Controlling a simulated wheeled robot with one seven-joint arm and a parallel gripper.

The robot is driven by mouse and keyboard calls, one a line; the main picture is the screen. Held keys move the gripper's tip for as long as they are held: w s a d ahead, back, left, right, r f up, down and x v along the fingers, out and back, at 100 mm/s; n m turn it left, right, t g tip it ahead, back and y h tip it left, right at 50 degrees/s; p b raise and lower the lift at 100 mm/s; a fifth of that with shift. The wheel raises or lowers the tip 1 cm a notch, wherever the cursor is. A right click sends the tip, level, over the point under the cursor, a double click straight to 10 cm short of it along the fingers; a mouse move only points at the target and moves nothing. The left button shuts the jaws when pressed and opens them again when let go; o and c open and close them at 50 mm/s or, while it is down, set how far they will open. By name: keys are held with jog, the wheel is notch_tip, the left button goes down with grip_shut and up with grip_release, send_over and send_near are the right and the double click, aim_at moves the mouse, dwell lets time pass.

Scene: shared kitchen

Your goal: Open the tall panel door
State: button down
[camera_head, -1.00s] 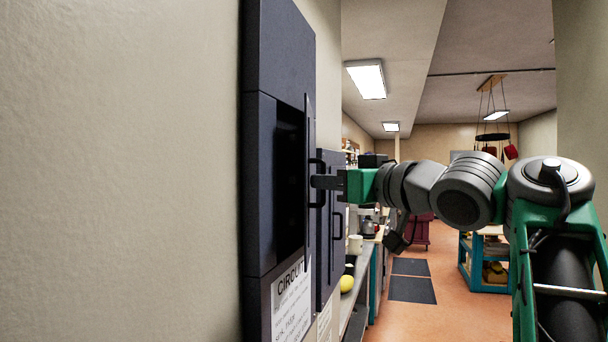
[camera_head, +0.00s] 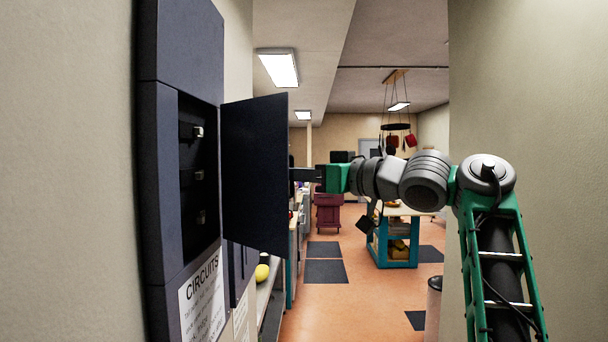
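The tall dark panel door (camera_head: 256,165) stands swung well out from the dark wall cabinet (camera_head: 167,180), hinged on the cabinet's far side. The opening shows several small switches or hooks (camera_head: 197,132) inside. My gripper (camera_head: 304,174) is at the outer face of the door, on its right in the picture. The door hides the fingertips and the handle. The door has come out along with my gripper, so it appears shut on the handle.
A "CIRCUITS" notice (camera_head: 203,303) is on the cabinet below the opening. Beyond lie a counter with a yellow object (camera_head: 262,272), a maroon cart (camera_head: 328,212) and a teal kitchen island (camera_head: 396,240). The floor (camera_head: 350,298) between is largely clear. A wall (camera_head: 530,150) stands close on the right.

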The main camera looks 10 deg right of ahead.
jog(key=shift+s+a+r, duration=0.1)
jog(key=shift+r, duration=0.1)
jog(key=c, duration=2)
grip_release()
jog(key=shift+o, duration=0.9)
jog(key=shift+a+f, duration=0.15)
jog(key=shift+a, duration=0.1)
jog(key=shift+d, duration=0.2)
jog(key=shift+f, duration=0.1)
